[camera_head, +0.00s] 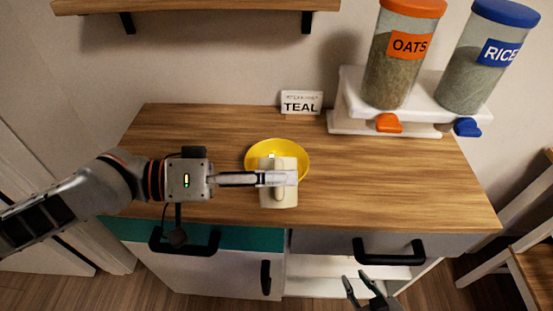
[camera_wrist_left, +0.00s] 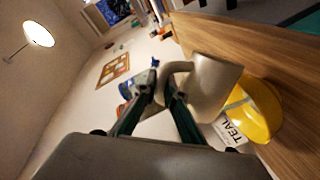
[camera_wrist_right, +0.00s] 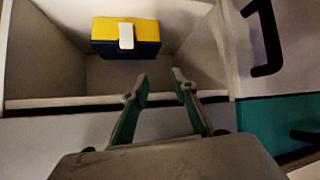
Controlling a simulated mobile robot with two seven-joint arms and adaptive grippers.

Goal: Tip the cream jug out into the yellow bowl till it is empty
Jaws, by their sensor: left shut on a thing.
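The cream jug (camera_head: 279,199) is held in the air by my left gripper (camera_head: 280,179), over the near side of the yellow bowl (camera_head: 292,148). The left gripper is shut on the jug's handle; the left wrist view shows the fingers at the handle and the jug's body (camera_wrist_left: 212,88) beyond them. The jug's mouth and contents cannot be made out, and its exact tilt is unclear. The bowl, also in the left wrist view (camera_wrist_left: 262,110), stands on the counter, partly hidden by the jug. My right gripper (camera_head: 356,283) is open and empty, low before the cabinet.
A TEAL sign (camera_head: 301,102) stands behind the bowl. Orange (camera_head: 388,85) and blue (camera_head: 470,85) dispensers for oats and rice are at the back right. The wooden counter (camera_head: 400,185) is otherwise clear. The right wrist view shows a yellow and dark blue box (camera_wrist_right: 126,48) in an open compartment.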

